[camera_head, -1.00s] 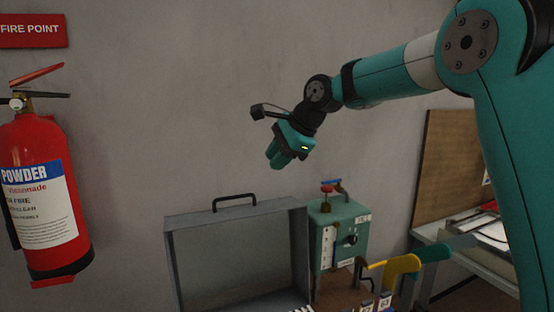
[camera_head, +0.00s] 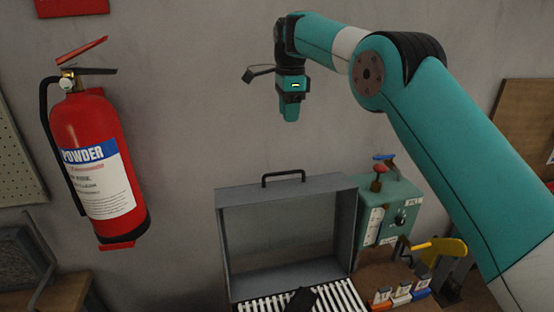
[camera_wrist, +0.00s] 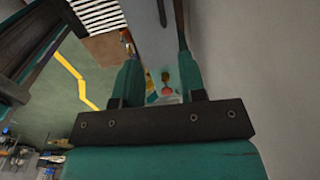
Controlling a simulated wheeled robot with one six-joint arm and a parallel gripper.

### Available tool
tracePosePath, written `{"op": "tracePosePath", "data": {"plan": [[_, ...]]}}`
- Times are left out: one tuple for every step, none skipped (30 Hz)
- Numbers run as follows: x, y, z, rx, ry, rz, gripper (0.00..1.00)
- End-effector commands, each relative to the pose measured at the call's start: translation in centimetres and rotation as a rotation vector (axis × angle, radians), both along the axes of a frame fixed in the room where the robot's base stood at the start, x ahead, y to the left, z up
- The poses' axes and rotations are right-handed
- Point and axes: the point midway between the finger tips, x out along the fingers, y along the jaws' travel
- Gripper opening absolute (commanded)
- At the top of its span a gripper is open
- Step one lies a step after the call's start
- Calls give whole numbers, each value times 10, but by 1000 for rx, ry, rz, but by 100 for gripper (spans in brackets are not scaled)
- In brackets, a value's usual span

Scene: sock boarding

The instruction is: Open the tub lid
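The grey tub lid (camera_head: 338,190) stands raised, its hollow inner side facing me in the head view. A black handle (camera_head: 283,175) sits on its top edge. Below it lies a rack of white slats (camera_head: 262,304) with a dark object (camera_head: 300,300) on it; the frame cuts it off. My gripper (camera_head: 291,116) points down above the handle, apart from it. In the wrist view my gripper (camera_wrist: 158,62) shows two teal fingers spread apart, with no object held between them.
A green control box (camera_head: 392,195) with a red knob (camera_head: 376,184) stands right of the lid. A fire extinguisher (camera_head: 97,165) hangs at left.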

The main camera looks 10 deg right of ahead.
Motion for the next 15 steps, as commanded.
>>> {"op": "tracePosePath", "data": {"plan": [[0, 9, -12, 0, 3, 11, 38], [0, 14, -17, -1, 2, 18, 38], [0, 19, -24, -1, 2, 25, 38], [0, 22, -30, 0, 2, 30, 38], [0, 24, -36, 0, 2, 33, 38], [1, 26, -45, -2, 4, 35, 38], [1, 26, -52, -3, 5, 37, 38], [1, 27, -59, -2, 4, 37, 38], [1, 27, -68, 0, 4, 37, 38], [2, 27, -67, -1, 4, 37, 38], [2, 27, -73, -2, 5, 35, 38], [2, 27, -82, -1, 5, 37, 38], [2, 27, -89, 0, 6, 35, 38], [3, 28, -94, -1, 6, 35, 38], [3, 28, -103, -1, 6, 36, 38]]}}
